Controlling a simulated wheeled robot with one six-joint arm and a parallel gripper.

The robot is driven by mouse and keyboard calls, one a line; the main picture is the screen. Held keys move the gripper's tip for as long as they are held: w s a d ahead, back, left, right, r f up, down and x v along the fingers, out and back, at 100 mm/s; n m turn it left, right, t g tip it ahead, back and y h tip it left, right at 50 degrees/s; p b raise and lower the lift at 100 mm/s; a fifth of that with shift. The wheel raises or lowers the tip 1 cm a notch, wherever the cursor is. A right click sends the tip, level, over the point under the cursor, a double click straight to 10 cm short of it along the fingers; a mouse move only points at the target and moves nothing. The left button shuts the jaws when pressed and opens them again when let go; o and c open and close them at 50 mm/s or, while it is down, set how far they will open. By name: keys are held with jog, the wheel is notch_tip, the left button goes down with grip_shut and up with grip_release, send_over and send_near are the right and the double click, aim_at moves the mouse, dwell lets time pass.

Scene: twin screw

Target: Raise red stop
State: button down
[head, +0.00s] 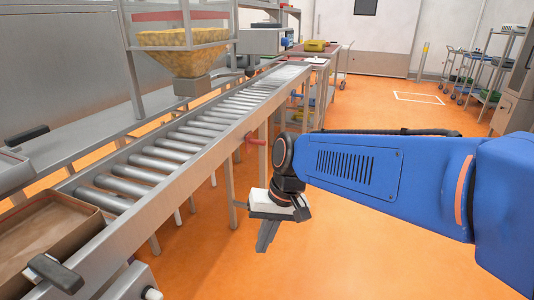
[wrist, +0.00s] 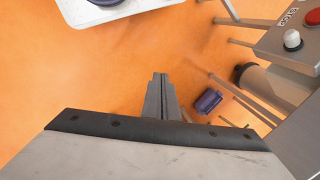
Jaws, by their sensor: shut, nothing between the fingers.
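A red handle-like piece (head: 256,140) sticks out from the side rail of the roller conveyor in the head view, left of my arm. A red round button (wrist: 313,18) sits on a grey box with STOP lettering at the top right of the wrist view. I cannot tell which of these is the red stop. My gripper (head: 265,240) points down over the floor beside the conveyor, apart from both. Its fingers (wrist: 160,85) are shut and empty.
The roller conveyor (head: 150,163) runs along the left, with a cardboard box (head: 45,240) at its near end. A yellow-filled hopper (head: 185,60) stands over it. A white knob (wrist: 291,38) is beside the red button. Orange floor (head: 340,240) is clear under my arm.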

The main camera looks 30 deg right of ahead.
jog(key=w+d+m+t+y, duration=0.2)
jog(key=w+m+y, duration=0.45)
jog(key=w, duration=0.25)
jog(key=w+d+m+t+y, duration=0.1)
jog(key=w+d+m+y, duration=0.3)
jog(key=w+m, duration=0.45)
jog(key=w+d+f+m+t, duration=0.1)
jog(key=w+d+m+t, duration=0.2)
jog(key=d, duration=0.4)
jog(key=w+d+f+m+t+h, duration=0.1)
jog(key=w+d+f+m+t, duration=0.1)
jog(key=d+m+t, duration=0.3)
jog(key=w+d+f+m+t, duration=0.1)
jog(key=w+d+m+t, duration=0.3)
jog(key=d, duration=0.6)
jog(key=shift+w+d+f+t, duration=0.15)
jog(key=shift+w+f+t, duration=0.1)
jog(key=shift+t, duration=0.05)
